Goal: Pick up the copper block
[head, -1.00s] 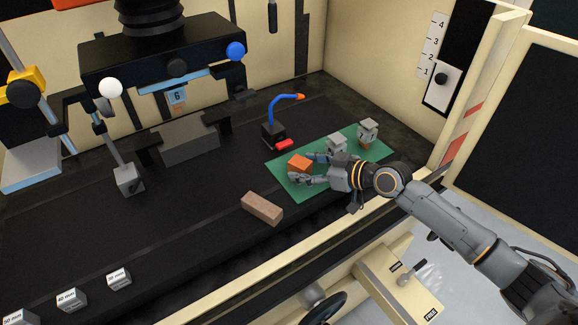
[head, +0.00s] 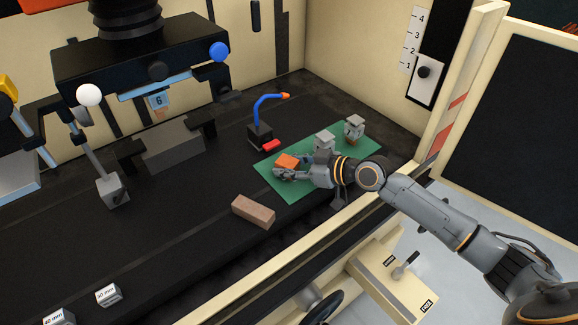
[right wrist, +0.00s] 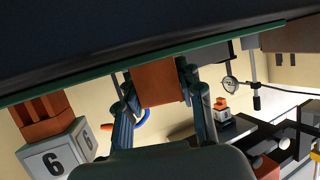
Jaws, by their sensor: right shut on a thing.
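The copper block (head: 287,160) is a small orange block at the left part of the green mat (head: 290,191). My right gripper (head: 288,167) reaches in from the right and is shut on it. In the right wrist view the copper block (right wrist: 158,83) sits between the two fingers of my right gripper (right wrist: 160,95), one on each side. In the head view the fingers cover part of the block. I cannot tell whether the block touches the mat or is slightly raised. My left gripper is not in view.
A black base with a blue hose (head: 262,131) stands behind the mat. A brown brick (head: 253,211) lies to the front left. The dark table between is clear.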

